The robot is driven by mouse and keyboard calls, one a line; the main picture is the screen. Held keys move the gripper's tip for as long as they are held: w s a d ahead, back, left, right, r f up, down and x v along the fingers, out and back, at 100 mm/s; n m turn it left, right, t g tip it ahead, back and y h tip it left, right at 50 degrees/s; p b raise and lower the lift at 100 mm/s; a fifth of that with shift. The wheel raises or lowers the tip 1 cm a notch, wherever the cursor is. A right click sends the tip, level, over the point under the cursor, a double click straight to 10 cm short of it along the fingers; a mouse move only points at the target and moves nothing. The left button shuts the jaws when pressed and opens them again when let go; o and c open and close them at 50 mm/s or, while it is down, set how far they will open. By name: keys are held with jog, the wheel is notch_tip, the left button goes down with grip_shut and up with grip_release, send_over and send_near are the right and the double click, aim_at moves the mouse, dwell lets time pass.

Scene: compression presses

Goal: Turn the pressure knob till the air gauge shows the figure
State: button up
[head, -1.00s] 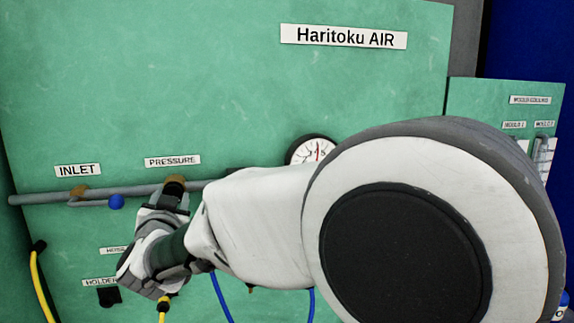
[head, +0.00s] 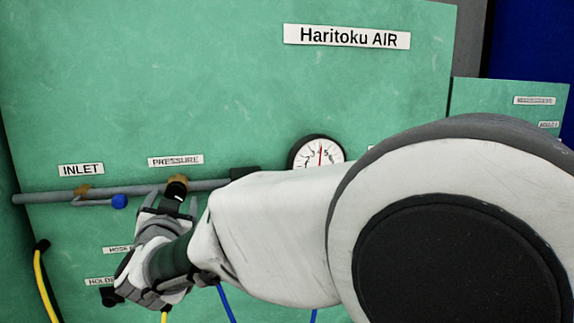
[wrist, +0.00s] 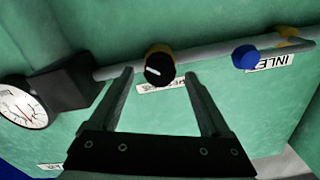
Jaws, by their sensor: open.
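The pressure knob (head: 176,189) is black with a white mark and sits on a brass fitting on the grey pipe under the PRESSURE label (head: 176,160). In the wrist view the knob (wrist: 159,69) shows between and just beyond my fingertips. My gripper (head: 171,203) is open and empty, its fingers on either side of the knob with gaps; it also shows in the wrist view (wrist: 159,74). The round air gauge (head: 318,153) has a red needle pointing nearly straight up, close to the 4 and 5. The gauge (wrist: 20,107) is cut off in the wrist view.
A blue-ended inlet lever (head: 119,201) is left of the knob on the pipe (head: 45,198). A dark block (head: 244,173) sits on the pipe to the right. Yellow and blue hoses hang below. My arm covers the lower right.

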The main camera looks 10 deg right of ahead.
jog(key=s, duration=0.5)
jog(key=shift+d, duration=0.15)
jog(key=shift+s, duration=0.15)
dwell(0.4)
